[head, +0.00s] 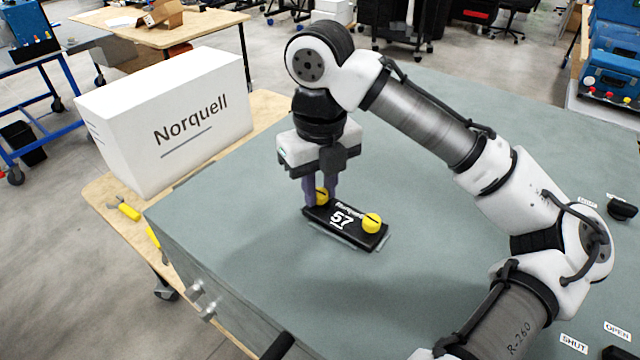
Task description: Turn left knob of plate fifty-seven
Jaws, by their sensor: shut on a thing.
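The black plate marked 57 (342,222) lies on the grey-green surface, its long side running from upper left to lower right. It carries two yellow knobs. The left knob (321,196) is at its upper-left end, and the right knob (372,223) is at its lower-right end. My gripper (320,199) points down over the left end, with its purple-grey fingers on both sides of the left knob and shut on it. The fingers hide part of this knob. A dark line shows on it, but its exact angle is hard to tell. The right knob is clear of the gripper.
A white Norquell box (175,120) stands at left on a wooden bench. Yellow-handled tools (128,211) lie on that bench. SHUT (574,343) and OPEN (617,331) labels and a black knob (622,208) are at right. The grey-green surface around the plate is mostly clear.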

